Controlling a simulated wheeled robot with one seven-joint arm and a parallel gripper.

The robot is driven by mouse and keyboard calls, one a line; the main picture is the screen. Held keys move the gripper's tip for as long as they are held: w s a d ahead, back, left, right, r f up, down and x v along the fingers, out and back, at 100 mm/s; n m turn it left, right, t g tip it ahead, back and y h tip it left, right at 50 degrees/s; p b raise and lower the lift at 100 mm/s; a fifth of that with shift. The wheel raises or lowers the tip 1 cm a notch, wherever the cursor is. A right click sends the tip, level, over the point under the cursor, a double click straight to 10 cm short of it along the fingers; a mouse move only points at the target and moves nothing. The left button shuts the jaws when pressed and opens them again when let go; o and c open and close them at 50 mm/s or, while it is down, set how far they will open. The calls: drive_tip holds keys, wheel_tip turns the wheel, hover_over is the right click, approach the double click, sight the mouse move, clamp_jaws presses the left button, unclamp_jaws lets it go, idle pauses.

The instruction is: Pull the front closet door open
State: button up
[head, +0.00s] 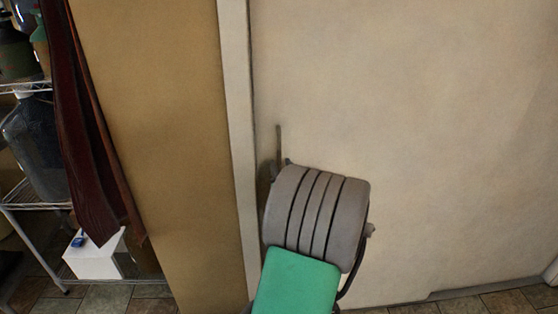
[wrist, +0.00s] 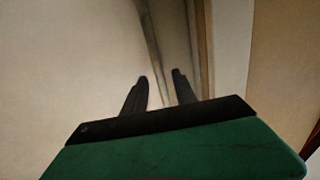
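The closet door (head: 430,130) is a broad cream panel filling the right of the head view; it appears shut against a pale vertical frame (head: 238,130). A thin dark upright handle (head: 279,142) stands near its left edge, its lower part hidden behind my arm. In the wrist view the door (wrist: 65,70) is at left. A narrow grey-brown strip, apparently the handle (wrist: 151,35), runs down towards the gap between my fingers. My gripper (wrist: 160,76) is open, its two dark fingertips apart on either side of that strip's line. I cannot tell whether they touch it.
A tan panel (head: 160,130) stands left of the frame. Farther left are a dark red cloth (head: 85,150), a wire shelf (head: 30,205) with large bottles, and a white box (head: 95,258). Tiled floor (head: 505,302) shows at the lower right.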

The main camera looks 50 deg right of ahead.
drive_tip(key=x, duration=0.2)
drive_tip(key=shift+w+d, duration=0.15)
drive_tip(key=shift+w, duration=0.1)
clamp_jaws()
idle(1.2)
